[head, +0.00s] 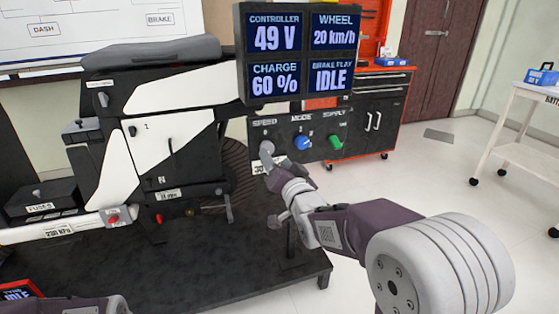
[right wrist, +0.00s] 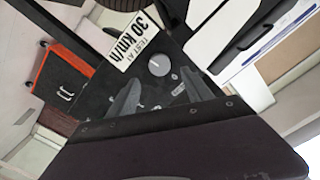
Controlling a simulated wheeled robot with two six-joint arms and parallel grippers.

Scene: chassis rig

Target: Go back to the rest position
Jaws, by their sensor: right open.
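My right gripper (head: 274,172) is at the control panel (head: 322,118), just in front of the grey SPEED knob (head: 266,149). In the right wrist view its fingers (right wrist: 160,92) are spread apart and empty, and the grey knob (right wrist: 159,64) shows beyond the fingertips, between them. I cannot tell whether a finger touches the knob. A part of my left arm shows at the bottom left of the head view; its gripper is out of the picture.
A display (head: 299,53) reading 49 V, 20 km/h, 60 % and IDLE stands above the panel. A blue MODE knob (head: 302,142) and a green SUPPLY knob (head: 336,142) sit beside the SPEED knob. The chassis rig (head: 150,120) fills the left. Open floor lies right.

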